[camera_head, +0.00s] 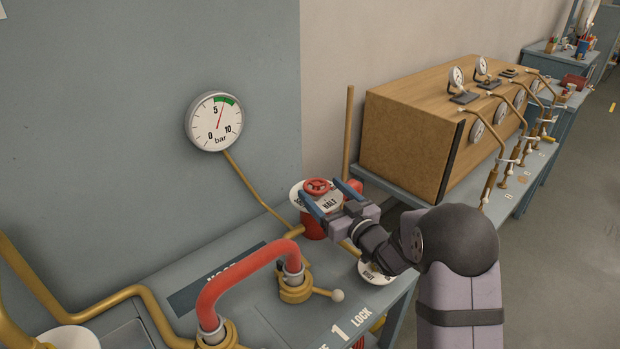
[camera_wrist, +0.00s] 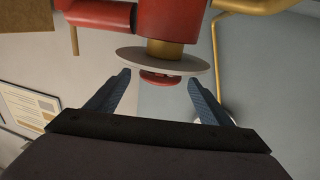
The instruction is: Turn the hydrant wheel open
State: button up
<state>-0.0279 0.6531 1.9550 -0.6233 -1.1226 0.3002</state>
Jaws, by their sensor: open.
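The red hydrant wheel (camera_head: 317,186) sits on top of a white lettered disc (camera_head: 328,203) above the red hydrant body (camera_head: 313,225). My gripper (camera_head: 325,196) is open, with its two blue fingers on either side of the wheel in the head view. In the wrist view the wheel (camera_wrist: 160,77) shows as a thin red edge below the pale disc (camera_wrist: 160,60). There the open fingers (camera_wrist: 158,80) point toward the disc, with the wheel between their tips. I see no finger touching the wheel. Part of the hydrant body is hidden behind my gripper.
A gauge (camera_head: 214,122) hangs on the grey wall. A red curved pipe (camera_head: 245,277) and a brass valve with a lever (camera_head: 297,288) stand in front on the bench. A wooden box (camera_head: 405,135) stands at the right, with brass pipes beside it.

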aim_at(309, 178)
jog(key=shift+p+x, duration=1.05)
jog(key=shift+x, duration=2.45)
jog(key=c, duration=1.1)
